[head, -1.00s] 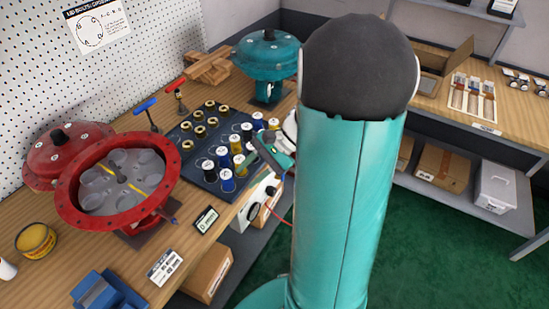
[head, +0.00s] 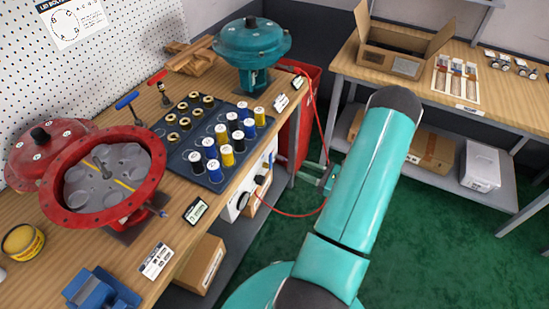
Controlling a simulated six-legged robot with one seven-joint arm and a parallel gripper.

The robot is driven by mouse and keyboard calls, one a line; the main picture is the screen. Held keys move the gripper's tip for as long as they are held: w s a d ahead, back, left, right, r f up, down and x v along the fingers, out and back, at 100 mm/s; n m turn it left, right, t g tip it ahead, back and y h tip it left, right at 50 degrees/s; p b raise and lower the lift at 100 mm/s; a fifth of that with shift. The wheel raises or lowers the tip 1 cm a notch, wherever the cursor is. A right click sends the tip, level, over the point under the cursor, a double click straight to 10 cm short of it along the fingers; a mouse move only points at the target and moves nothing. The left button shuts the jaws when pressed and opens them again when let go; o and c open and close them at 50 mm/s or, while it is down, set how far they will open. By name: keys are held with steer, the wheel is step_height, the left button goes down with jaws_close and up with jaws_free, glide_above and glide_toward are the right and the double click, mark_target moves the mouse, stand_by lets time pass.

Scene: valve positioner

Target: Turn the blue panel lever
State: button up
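A white panel (head: 235,208) is set in the front of the bench below the wooden top. Black round knobs (head: 243,200) show on it. I see the panel at a steep angle, and I cannot clearly make out a blue lever on it. My gripper (head: 308,174) is in the aisle to the right of the panel, partly behind my teal forearm, pointing left toward the bench front. It looks apart from the panel. Its fingers are small and partly hidden, so their opening is unclear. Nothing is seen held in it.
A red hose (head: 290,214) loops from the panel past my gripper. A red cabinet (head: 297,130) stands at the bench's end. The bench top holds a red open housing (head: 150,190), a teal actuator (head: 252,45), and a dark tray (head: 178,158) of spools. Green floor is free at right.

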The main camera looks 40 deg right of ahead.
steer(key=x, duration=1.2)
steer(key=shift+w+a, duration=0.15)
steer(key=shift+w, duration=0.05)
jaws_close()
